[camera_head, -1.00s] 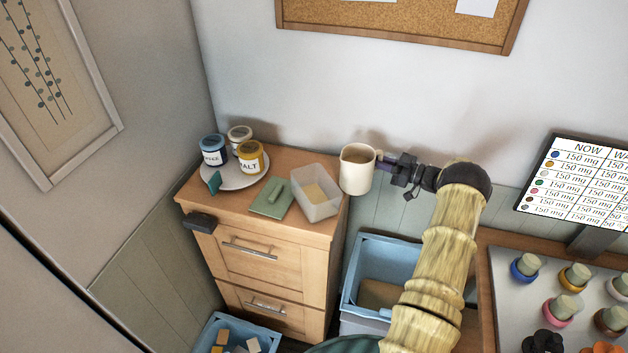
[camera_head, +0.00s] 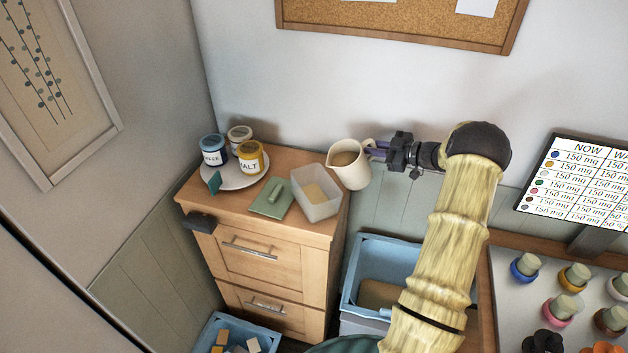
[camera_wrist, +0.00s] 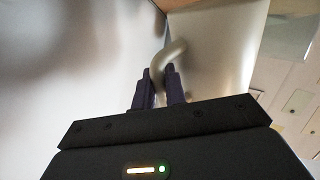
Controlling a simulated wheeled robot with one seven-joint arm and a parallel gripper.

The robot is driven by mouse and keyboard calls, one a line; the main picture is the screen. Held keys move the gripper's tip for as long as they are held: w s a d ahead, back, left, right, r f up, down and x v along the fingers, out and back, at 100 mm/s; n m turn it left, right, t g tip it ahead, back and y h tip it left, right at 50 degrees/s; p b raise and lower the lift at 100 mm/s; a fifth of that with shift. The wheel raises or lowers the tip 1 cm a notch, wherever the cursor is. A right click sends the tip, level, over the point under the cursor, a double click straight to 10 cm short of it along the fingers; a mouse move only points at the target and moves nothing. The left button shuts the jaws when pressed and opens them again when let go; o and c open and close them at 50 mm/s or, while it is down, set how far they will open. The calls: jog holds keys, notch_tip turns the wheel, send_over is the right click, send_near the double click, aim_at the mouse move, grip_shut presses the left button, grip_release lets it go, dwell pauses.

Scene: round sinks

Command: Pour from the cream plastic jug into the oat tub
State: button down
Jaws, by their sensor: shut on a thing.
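Brownish contents show inside the jug. My gripper (camera_head: 374,150) is shut on the jug's handle from the right; the wrist view shows the fingers (camera_wrist: 160,90) around the curved handle (camera_wrist: 168,60). The translucent tub (camera_head: 318,207), likely the oat tub, stands open on the wooden cabinet with some tan contents at its bottom. I see no stream between jug and tub.
A green lid (camera_head: 270,198) lies left of the tub. A round white tray (camera_head: 236,183) holds several labelled jars, including a yellow salt jar (camera_head: 250,157). A blue crate (camera_head: 375,250) stands below, right of the cabinet. The wall is close behind.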

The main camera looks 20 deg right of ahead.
aim_at(367, 140)
jog(key=shift+s+a+r+n+h, duration=0.15)
jog(key=shift+a+r, duration=0.1)
jog(key=shift+r, duration=0.35)
jog(key=shift+w+a+r+n+h, duration=0.1)
jog(key=shift+a+r+n+h, duration=0.15)
jog(key=shift+r, duration=0.4)
jog(key=shift+s+a+r+n+h, duration=0.1)
jog(key=shift+a+r, duration=0.15)
jog(key=shift+r, duration=0.35)
jog(key=shift+r, duration=0.1)
jog(key=shift+a+r, duration=0.3)
jog(key=shift+r, duration=0.1)
jog(key=shift+s+a+r+n+h, duration=0.1)
jog(key=shift+a+r+n+h, duration=0.25)
jog(key=shift+a+n+h, duration=0.3)
dwell(1.2)
jog(key=shift+s+a+r+n+g+h, duration=0.1)
jog(key=shift+a+r+n+g+h, duration=0.15)
jog(key=shift+r, duration=0.25)
jog(key=shift+a+r+n+g+h, duration=0.15)
jog(key=shift+r+n+h, duration=0.15)
jog(key=shift+r, duration=0.15)
dwell(2.8)
